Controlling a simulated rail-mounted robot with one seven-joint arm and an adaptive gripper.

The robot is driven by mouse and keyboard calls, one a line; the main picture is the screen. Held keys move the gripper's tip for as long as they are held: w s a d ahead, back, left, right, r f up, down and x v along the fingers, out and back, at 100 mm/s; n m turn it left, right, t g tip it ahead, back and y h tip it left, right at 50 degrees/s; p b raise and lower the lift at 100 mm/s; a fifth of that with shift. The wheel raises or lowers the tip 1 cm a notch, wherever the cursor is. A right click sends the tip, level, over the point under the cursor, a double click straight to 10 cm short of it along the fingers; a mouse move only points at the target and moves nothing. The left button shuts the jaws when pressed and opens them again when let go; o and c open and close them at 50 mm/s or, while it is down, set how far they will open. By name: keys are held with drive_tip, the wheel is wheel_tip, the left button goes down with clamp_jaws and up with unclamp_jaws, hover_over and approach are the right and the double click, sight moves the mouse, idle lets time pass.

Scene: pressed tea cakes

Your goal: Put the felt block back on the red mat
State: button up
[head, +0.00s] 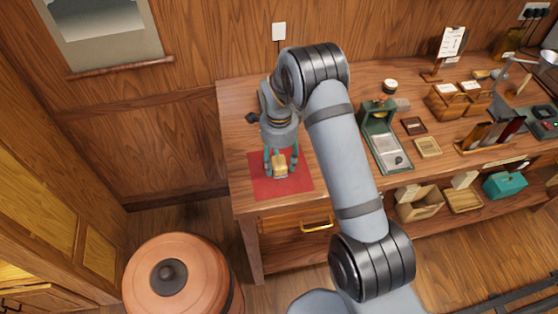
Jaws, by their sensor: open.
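The red mat (262,187) lies on the wooden table near its left end. A small tan block (280,164), which looks like the felt block, is over the middle of the mat. It appears to rest on the mat, but from this height I cannot be sure that it touches. My gripper (281,172) points down over the mat with its teal fingers open on either side of the block. The wrist and fingers hide part of the block's far side and the mat's back edge.
A green scale-like device (379,115) stands right of my arm, with small wooden trays (428,147) beyond it. A wooden holder (444,103) stands farther right. A copper-coloured round container (200,257) stands on the floor in front. My arm crosses the table's middle.

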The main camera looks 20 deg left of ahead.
sight(279, 161)
drive_tip(key=shift+r, duration=0.1)
wheel_tip(279, 161, up, 12)
drive_tip(key=b, duration=0.1)
drive_tip(key=shift+b, duration=0.3)
idle(0.3)
drive_tip(key=shift+c, duration=0.2)
idle(1.0)
